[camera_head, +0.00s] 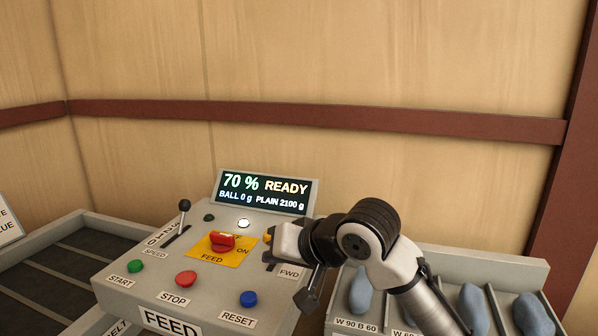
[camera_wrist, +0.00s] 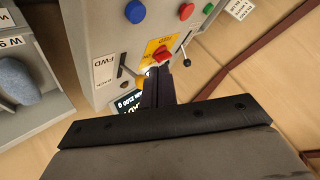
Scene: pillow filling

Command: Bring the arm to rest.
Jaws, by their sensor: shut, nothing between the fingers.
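My gripper (camera_head: 272,254) hangs over the right part of the grey control panel (camera_head: 125,290) in the head view, beside the yellow knob (camera_head: 266,238). In the wrist view its dark fingers (camera_wrist: 157,76) are together with nothing between them. They point toward the panel, near the red switch (camera_wrist: 161,54) on its yellow plate. I cannot tell whether the fingertips touch the panel. My gripper and wrist hide part of the panel's right side in the head view.
The display (camera_head: 262,192) reads 70 % READY. Green (camera_head: 134,266), red (camera_head: 186,279) and blue (camera_head: 248,298) buttons line the panel's front. A black-knobbed lever (camera_head: 184,206) stands at left. A grey tray (camera_head: 500,268) with blue-grey pieces (camera_head: 473,306) lies right; a wooden wall stands behind.

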